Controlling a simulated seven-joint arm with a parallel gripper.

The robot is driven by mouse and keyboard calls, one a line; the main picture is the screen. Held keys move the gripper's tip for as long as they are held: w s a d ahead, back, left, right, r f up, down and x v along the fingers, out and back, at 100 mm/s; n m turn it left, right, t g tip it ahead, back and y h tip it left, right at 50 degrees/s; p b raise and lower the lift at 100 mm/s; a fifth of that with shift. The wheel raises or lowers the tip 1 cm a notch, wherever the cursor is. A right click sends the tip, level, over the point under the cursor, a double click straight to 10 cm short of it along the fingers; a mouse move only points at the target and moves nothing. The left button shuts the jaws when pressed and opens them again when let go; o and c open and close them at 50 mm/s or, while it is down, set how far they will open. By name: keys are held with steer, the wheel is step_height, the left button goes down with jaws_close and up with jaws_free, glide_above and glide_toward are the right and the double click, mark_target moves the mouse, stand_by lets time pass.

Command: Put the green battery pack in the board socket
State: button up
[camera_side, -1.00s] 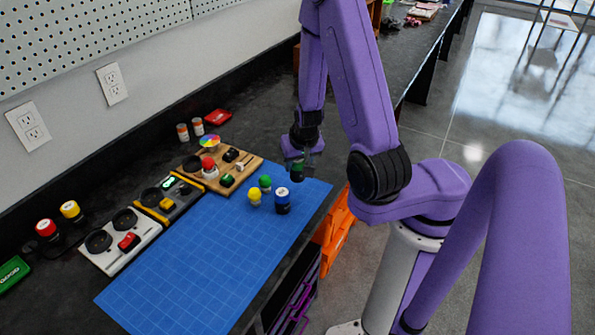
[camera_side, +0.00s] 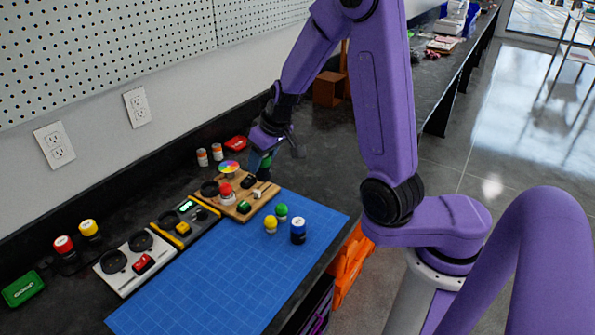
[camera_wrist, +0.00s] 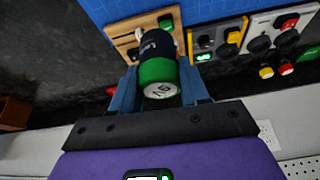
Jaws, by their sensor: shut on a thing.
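The green battery pack (camera_wrist: 158,72) is a cylinder with a green end band, a dark sleeve and a pale end cap. My gripper (camera_wrist: 158,92) is shut on it, with a blue finger on each side. In the side view my gripper (camera_side: 264,152) holds the pack (camera_side: 266,161) above the back right part of the wooden board (camera_side: 236,213). The board also shows behind the pack in the wrist view (camera_wrist: 124,34). It carries a dark round socket (camera_side: 210,188), a red-topped piece and small switches. The pack hides part of the board in the wrist view.
A blue mat (camera_side: 220,285) lies in front. Yellow (camera_side: 270,225), green (camera_side: 281,212) and blue (camera_side: 298,231) cylinders stand on it. A grey-yellow panel (camera_side: 186,222) and a white panel (camera_side: 136,262) lie left of the board. A wall runs behind.

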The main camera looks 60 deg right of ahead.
steer(key=w+f+m+h, duration=0.1)
steer(key=w+f+m, duration=0.15)
steer(key=w, duration=0.85)
steer(key=w+f+m, duration=0.1)
steer(key=w+f, duration=0.3)
steer(key=w, duration=0.7)
steer(key=shift+n, duration=0.25)
steer(key=shift+s+a+f, duration=0.1)
steer(key=shift+a+f, duration=0.05)
steer(key=shift+f, duration=0.85)
steer(key=shift+s+a+f, duration=0.1)
steer(key=shift+f, duration=0.85)
steer(key=shift+s+a+f, duration=0.1)
steer(key=shift+a+f, duration=0.05)
steer(key=shift+f, duration=0.85)
steer(key=shift+f, duration=0.6)
steer(key=o, duration=0.9)
steer(key=shift+r, duration=0.1)
steer(key=v, duration=1)
steer(key=shift+a+r, duration=0.2)
steer(key=shift+r, duration=0.2)
steer(key=shift+s+a, duration=0.1)
